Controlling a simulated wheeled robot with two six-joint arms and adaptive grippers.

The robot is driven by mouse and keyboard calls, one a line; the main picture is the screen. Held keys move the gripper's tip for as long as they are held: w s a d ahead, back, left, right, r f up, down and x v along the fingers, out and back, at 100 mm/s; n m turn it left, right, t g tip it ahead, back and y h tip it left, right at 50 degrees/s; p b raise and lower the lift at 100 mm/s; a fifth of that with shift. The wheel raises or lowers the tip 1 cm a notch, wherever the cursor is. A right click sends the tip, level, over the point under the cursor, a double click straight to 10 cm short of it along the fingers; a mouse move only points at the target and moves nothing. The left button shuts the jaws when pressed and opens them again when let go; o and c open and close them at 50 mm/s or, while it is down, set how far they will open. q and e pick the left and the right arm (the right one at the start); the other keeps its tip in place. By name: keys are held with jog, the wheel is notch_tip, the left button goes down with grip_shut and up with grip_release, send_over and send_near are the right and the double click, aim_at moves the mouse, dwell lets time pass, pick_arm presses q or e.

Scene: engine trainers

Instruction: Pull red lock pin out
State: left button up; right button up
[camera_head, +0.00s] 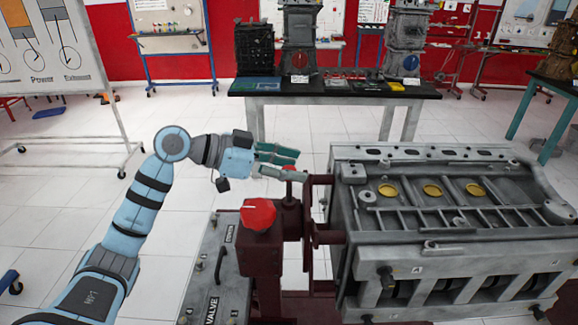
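My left gripper (297,165) reaches in from the left, level, above the dark red stand at the engine's left end. Its teal and grey fingers point right. A small red piece (289,168), which looks like the head of the red lock pin, shows at the fingertips, on top of a dark red post (291,205). The fingers partly cover it, and I cannot tell whether they touch or grip it. A larger red knob (258,213) sits on the dark red block below the gripper. My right gripper is not in view.
A grey engine block (440,215) on the stand fills the right side. A grey valve panel (208,275) with a handle is at the front left. A dark-topped table (335,90) with engine parts stands behind. A whiteboard (55,45) is at the left. White floor between is clear.

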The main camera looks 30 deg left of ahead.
pick_arm(q)
jog(key=shift+a, duration=0.1)
jog(key=v, duration=0.7)
jog(key=shift+r, duration=0.1)
jog(key=shift+s, duration=0.1)
